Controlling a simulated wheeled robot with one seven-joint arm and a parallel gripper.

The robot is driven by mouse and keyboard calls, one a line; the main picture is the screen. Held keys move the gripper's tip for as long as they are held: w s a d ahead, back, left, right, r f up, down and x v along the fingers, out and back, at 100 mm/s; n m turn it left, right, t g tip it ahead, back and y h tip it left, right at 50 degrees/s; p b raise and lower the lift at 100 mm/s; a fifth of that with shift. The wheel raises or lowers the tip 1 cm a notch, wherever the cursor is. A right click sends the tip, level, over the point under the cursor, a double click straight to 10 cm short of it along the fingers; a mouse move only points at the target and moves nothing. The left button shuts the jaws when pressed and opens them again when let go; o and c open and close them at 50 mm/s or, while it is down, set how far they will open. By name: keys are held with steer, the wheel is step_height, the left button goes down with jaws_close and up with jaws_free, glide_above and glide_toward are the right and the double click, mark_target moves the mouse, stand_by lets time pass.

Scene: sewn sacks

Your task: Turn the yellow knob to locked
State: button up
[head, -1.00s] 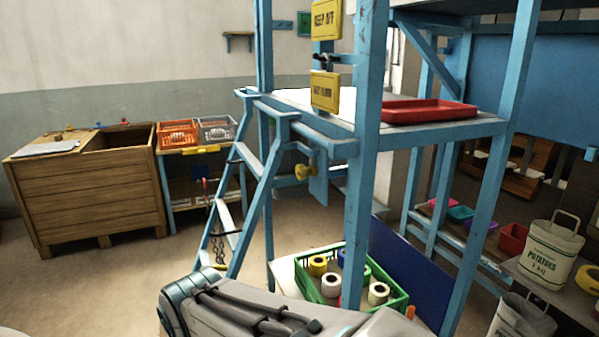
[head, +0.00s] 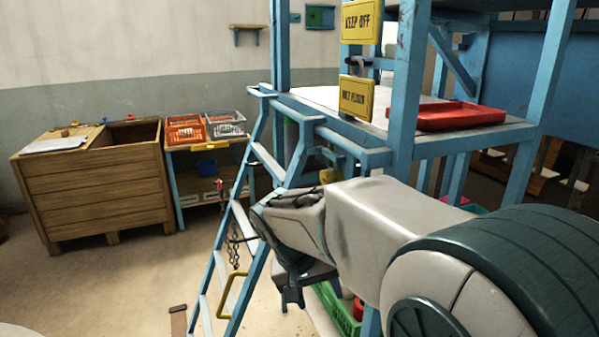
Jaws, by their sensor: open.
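The yellow knob (head: 329,177) sits on the blue frame below the platform, right of the ladder. Only part of it shows just above my arm, which hides the rest. Whether it points to locked or unlocked cannot be read. My gripper (head: 293,295) is below and left of the knob, apart from it in the picture, with its dark fingers hanging down. It is open, and nothing shows between the fingers.
The blue ladder (head: 240,215) with a chain stands just left of my gripper. A red tray (head: 460,116) lies on the platform. A green crate (head: 335,308) is partly hidden below my arm.

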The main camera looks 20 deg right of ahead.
steer(key=w+d+r+m+g+h+p, duration=0.1)
steer(key=w+d+r+m+h+p, duration=0.25)
steer(key=w, duration=0.55)
steer(key=m+t+h+p, duration=0.15)
steer(key=m+h, duration=0.35)
steer(key=h, duration=0.5)
glide_toward(323, 179)
steer(key=d+p, duration=0.1)
steer(key=d, duration=0.2)
steer(key=d+p, duration=0.2)
steer(key=d, duration=0.2)
steer(key=d+p, duration=0.1)
steer(key=d, duration=0.2)
steer(key=shift+w+d+f+p, duration=0.1)
steer(key=shift+w+d+p, duration=0.2)
steer(key=shift+d+p, duration=0.1)
steer(key=c, duration=1)
